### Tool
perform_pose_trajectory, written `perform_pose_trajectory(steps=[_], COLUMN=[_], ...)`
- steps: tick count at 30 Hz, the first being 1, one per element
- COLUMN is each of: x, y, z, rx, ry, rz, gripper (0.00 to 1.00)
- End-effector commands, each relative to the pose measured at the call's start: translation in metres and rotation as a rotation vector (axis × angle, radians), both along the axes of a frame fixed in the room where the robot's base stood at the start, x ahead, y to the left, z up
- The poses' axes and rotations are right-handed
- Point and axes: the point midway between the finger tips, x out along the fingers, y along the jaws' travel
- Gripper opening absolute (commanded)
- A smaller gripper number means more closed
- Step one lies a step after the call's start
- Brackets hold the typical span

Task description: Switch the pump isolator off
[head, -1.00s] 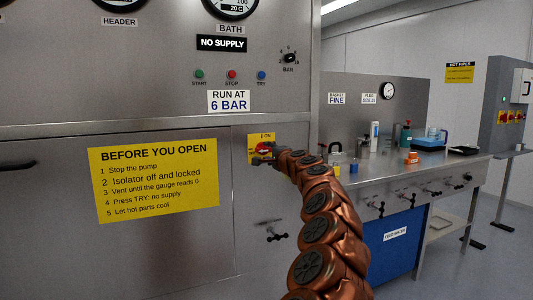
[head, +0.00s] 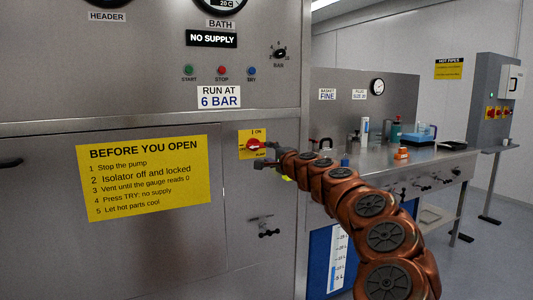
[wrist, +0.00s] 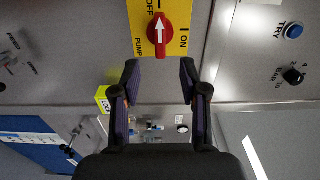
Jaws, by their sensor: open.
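The pump isolator is a red rotary knob (head: 254,146) on a yellow plate (head: 245,152) on the steel panel. In the wrist view the knob (wrist: 160,30) carries a white arrow pointing to the picture's top, beside the word OFF. The word ON is to the right of the knob. My gripper (wrist: 160,75) is open and empty, its two fingertips apart just below the knob and not around it. In the head view my gripper (head: 267,158) is just right of and below the knob, hiding part of the plate.
A yellow lock label (wrist: 103,99) is near the left finger. The START, STOP and TRY buttons and BAR knob (head: 279,54) are above the isolator. A valve handle (head: 267,233) is below. A bench (head: 430,157) with bottles stands to the right.

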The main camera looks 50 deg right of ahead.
Motion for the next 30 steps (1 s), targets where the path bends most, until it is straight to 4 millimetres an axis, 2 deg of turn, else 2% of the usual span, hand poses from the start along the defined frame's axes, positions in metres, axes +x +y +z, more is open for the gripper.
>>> perform_pose_trajectory(steps=[7, 26, 29, 30], x=[-0.01, -0.01, -0.005, -0.001], y=[0.005, 0.006, 0.018, 0.028], z=[0.0, 0.0, 0.002, 0.004], rx=[-0.002, -0.003, -0.016, -0.027], ry=[0.001, 0.001, 0.009, 0.016], rz=[0.002, 0.003, 0.028, 0.049], gripper=[0.44, 0.44, 0.44, 0.44])
